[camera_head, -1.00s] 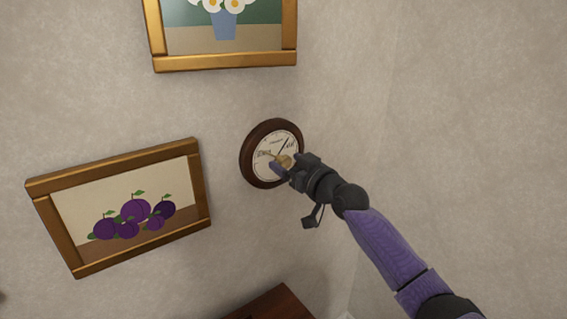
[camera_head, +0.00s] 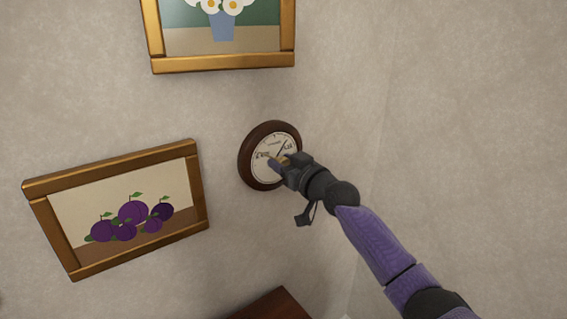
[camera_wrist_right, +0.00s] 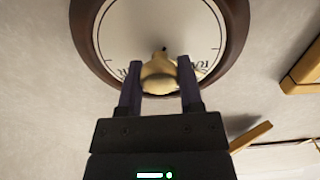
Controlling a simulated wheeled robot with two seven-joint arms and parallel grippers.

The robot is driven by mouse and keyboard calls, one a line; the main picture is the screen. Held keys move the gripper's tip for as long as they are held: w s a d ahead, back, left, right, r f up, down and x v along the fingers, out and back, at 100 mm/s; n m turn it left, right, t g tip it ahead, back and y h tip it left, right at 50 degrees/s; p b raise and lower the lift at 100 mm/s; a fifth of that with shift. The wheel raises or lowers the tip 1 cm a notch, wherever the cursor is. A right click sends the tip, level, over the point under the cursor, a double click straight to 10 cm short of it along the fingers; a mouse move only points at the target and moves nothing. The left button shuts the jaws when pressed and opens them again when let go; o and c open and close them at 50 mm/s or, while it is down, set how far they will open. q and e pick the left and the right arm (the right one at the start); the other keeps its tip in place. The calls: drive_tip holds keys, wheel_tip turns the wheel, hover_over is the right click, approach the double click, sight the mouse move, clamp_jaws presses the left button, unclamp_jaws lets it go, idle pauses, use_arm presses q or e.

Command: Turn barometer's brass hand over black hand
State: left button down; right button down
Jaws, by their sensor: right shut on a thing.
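The round barometer (camera_head: 247,160) with a dark wooden rim and white dial hangs on the wall. It also shows close up in the right wrist view (camera_wrist_right: 160,22). In the head view a thin black hand (camera_head: 281,148) points to the upper right on the dial. My right gripper (camera_head: 280,163) is at the dial's lower middle. In the right wrist view its two purple fingers (camera_wrist_right: 160,85) are shut on the brass knob (camera_wrist_right: 158,72) at the dial's centre. The fingers and knob hide much of the dial, and I cannot make out the brass hand clearly. My left gripper is not in view.
A gold-framed flower picture (camera_head: 225,63) hangs above, and a framed plum picture (camera_head: 118,206) hangs to the left. The top of a dark wooden piece (camera_head: 272,306) shows at the bottom. The wall at right is bare.

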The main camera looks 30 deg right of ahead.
drive_tip(key=shift+m, duration=1)
drive_tip(key=m+p, duration=0.1)
drive_tip(key=m, duration=0.3)
drive_tip(key=shift+d, duration=0.1)
drive_tip(key=m, duration=0.3)
drive_tip(key=shift+p, duration=0.3)
drive_tip(key=m+p, duration=0.1)
drive_tip(key=m, duration=0.5)
drive_tip(key=shift+f+p, duration=0.1)
drive_tip(key=shift+p, duration=0.25)
drive_tip(key=shift+m+p, duration=0.3)
drive_tip(key=shift+m, duration=0.9)
drive_tip(key=shift+f+m, duration=0.1)
drive_tip(key=shift+m, duration=0.5)
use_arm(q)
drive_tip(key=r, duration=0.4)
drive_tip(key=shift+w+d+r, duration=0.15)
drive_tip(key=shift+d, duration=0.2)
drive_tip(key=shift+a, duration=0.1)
use_arm(e)
drive_tip(key=shift+m, duration=0.3)
